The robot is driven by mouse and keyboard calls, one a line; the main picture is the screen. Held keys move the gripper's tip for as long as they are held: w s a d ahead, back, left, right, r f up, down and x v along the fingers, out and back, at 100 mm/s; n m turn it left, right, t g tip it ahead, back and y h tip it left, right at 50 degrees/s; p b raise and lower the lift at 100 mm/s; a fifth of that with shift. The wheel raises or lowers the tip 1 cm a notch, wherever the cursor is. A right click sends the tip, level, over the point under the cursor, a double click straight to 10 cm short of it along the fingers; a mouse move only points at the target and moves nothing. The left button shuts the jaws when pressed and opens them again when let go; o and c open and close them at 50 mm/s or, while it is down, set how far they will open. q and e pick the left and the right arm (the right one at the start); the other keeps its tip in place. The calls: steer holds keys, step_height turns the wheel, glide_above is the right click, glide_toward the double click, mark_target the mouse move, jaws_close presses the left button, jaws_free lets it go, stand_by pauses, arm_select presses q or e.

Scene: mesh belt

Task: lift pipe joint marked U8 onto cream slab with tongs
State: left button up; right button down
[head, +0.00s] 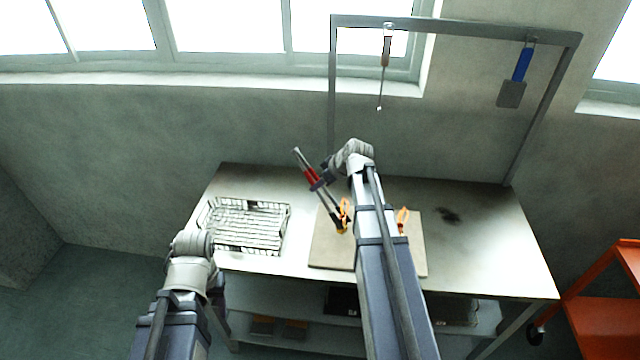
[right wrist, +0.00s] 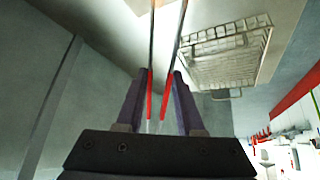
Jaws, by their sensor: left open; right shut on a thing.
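My right gripper (head: 322,183) is shut on the red-handled tongs (head: 308,172). In the right wrist view the tongs' red grips (right wrist: 150,95) sit between its fingers (right wrist: 163,78). The tongs slant down to the right, their tips over the cream slab (head: 328,252). A small orange and yellow piece (head: 345,210) shows by the tips; I cannot tell whether they grip it. Another orange piece (head: 403,217) shows at the slab's right part. The U8 mark is not legible. My left gripper (head: 217,287) is open, low in front of the bench, its fingertips unclear.
A wire mesh basket (head: 285,228) stands left of the slab; it also shows in the right wrist view (right wrist: 255,72). A metal frame (head: 460,30) behind holds hanging tools. An orange cart (head: 605,315) stands right. My right arm hides part of the slab.

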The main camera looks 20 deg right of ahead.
steer(key=c, duration=0.9)
jaws_free()
step_height(320, 180, up, 10)
steer(key=p, duration=1)
